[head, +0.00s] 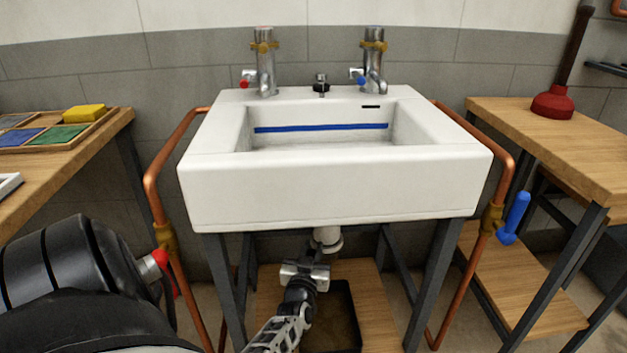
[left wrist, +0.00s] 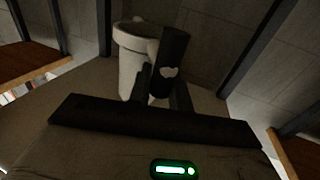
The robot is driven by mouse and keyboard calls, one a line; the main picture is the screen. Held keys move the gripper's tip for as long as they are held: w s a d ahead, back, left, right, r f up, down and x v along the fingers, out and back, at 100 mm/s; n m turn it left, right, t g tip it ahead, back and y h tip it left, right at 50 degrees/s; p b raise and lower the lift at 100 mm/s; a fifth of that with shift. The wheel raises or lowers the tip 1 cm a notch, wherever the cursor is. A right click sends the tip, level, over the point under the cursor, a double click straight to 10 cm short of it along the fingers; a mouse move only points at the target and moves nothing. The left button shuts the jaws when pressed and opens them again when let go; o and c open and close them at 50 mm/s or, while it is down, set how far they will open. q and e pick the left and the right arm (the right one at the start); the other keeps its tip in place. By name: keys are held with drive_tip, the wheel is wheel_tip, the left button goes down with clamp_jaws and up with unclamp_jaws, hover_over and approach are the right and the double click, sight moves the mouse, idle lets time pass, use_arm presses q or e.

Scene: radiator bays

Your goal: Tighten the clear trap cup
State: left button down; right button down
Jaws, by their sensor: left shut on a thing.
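My left gripper (head: 306,272) is under the white sink (head: 335,190), just below the white drain fitting (head: 328,238). In the left wrist view the left gripper (left wrist: 162,88) has its fingers close together around something mostly hidden, with a small pale patch between them. A white cylindrical fitting (left wrist: 133,55) and a dark cylinder (left wrist: 174,58) stand just beyond the fingers. I cannot make out the clear trap cup separately; the gripper and the dim light hide that area. My right gripper is not in view.
A dark tray (head: 346,312) lies on the wooden shelf below the sink. Dark legs and copper pipes (head: 150,178) flank the space. A red handle (head: 162,258) is at left, a blue handle (head: 514,218) at right. Wooden benches stand either side.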

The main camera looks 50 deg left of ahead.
use_arm(q)
drive_tip(key=shift+d+f, duration=0.25)
drive_tip(key=shift+d, duration=0.05)
idle(0.5)
drive_tip(key=c, duration=1.3)
unclamp_jaws()
drive_tip(key=shift+a+r, duration=0.1)
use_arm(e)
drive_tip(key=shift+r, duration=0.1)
use_arm(q)
drive_tip(key=shift+s+d+r+p, duration=0.1)
drive_tip(key=shift+s+d+p, duration=0.1)
drive_tip(key=shift+s+p, duration=0.1)
drive_tip(key=p+v, duration=0.3)
drive_tip(key=v, duration=0.3)
drive_tip(key=shift+s+d, duration=0.25)
drive_tip(key=shift+d, duration=0.05)
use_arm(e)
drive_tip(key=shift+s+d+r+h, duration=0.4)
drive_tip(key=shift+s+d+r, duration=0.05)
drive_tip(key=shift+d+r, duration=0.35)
